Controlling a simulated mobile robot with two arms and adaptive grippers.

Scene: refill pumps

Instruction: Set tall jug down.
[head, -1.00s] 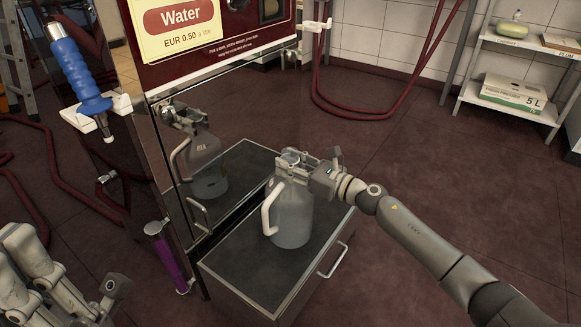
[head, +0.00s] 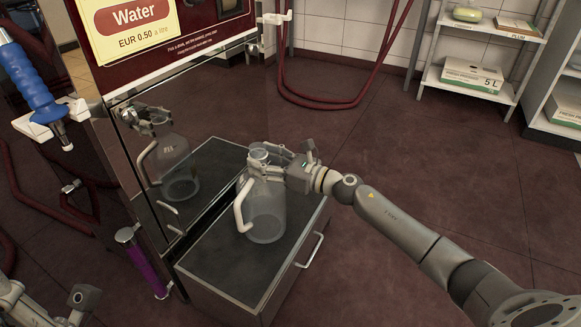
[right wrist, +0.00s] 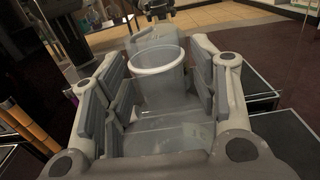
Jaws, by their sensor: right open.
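The tall jug (head: 268,217) is clear, with a pale handle (head: 242,205) on its left side. It stands upright on the dark top of the pulled-out platform (head: 215,255) in front of the dispenser. My right gripper (head: 268,168) is at the jug's neck, its open fingers on either side. In the right wrist view the jug's round mouth (right wrist: 157,62) lies between the spread fingers (right wrist: 158,105); I cannot tell whether they touch it. My left gripper (head: 75,303) shows only in part at the lower left edge, its jaws unclear.
The water dispenser (head: 180,55) stands behind the platform, its shiny front mirroring the jug. A blue-handled nozzle (head: 28,85) and a purple-handled tool (head: 145,265) are at the left. Shelves with boxes (head: 470,75) stand at the back right. The floor right of the platform is clear.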

